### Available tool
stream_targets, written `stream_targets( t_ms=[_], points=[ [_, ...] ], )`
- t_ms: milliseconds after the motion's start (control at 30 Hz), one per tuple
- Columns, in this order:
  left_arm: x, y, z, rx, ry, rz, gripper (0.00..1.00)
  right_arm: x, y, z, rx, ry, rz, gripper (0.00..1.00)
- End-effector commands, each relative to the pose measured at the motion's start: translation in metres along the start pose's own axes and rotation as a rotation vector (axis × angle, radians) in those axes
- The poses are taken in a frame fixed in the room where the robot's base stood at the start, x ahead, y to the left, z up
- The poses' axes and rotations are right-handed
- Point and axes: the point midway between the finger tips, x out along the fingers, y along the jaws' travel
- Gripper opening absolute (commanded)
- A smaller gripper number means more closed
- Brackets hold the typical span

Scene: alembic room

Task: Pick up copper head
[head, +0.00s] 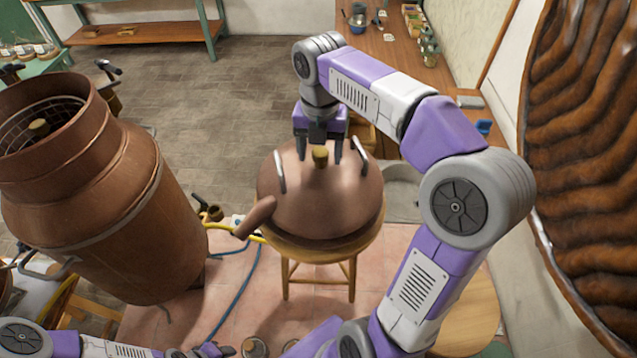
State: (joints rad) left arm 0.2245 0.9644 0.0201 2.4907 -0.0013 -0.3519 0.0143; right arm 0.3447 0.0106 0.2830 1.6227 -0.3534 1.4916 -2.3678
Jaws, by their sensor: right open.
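The copper head (325,205) is a rounded copper dome with a spout pointing to the lower left, two metal side handles and a brass knob (320,157) on top. It rests on a round wooden stool (320,253) in the middle of the head view. My right gripper (319,155) is open, pointing down over the top of the dome, with its fingers near the knob. I cannot tell whether the fingers touch anything. My left arm shows at the bottom left, and its gripper (205,350) is only partly visible at the lower edge.
A large copper pot (100,215) with an open top and a grid inside stands to the left. Yellow and blue hoses (236,290) run across the pink tiles. A wooden counter (385,55) with jars and bowls stands at the back right. The grey floor (200,110) behind is clear.

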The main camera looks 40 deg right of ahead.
Motion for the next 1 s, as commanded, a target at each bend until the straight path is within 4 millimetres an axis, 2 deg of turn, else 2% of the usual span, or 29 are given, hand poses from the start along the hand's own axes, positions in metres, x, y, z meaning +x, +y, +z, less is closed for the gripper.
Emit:
stream_targets(
  t_ms=[100, 300, 367, 733, 767, 1000],
  points=[
    [0.0008, -0.0004, -0.0001, 0.0, 0.0, 0.0, 0.43, 0.0083, -0.0004, -0.0001, 0.001, 0.0, 0.0, 0.67],
    [0.0006, -0.0005, -0.0001, -0.001, 0.0, 0.0, 0.43, 0.0086, -0.0002, -0.0001, 0.001, 0.0, 0.0, 0.67],
    [0.0006, -0.0005, -0.0001, -0.001, 0.0, 0.0, 0.43, 0.0085, -0.0002, -0.0002, 0.0, 0.0, 0.0, 0.59],
    [0.0006, -0.0005, -0.0001, -0.001, 0.0, 0.0, 0.43, 0.0083, -0.0002, -0.0002, 0.0, 0.0, 0.0, 0.02],
    [0.0006, -0.0005, -0.0001, -0.001, 0.0, 0.0, 0.43, 0.0083, -0.0002, -0.0002, 0.0, 0.0, 0.0, 0.0],
    [0.0006, -0.0004, -0.0001, -0.001, 0.0, 0.0, 0.43, 0.0082, -0.0002, -0.0002, 0.0, 0.0, 0.0, 0.0]
  ],
)
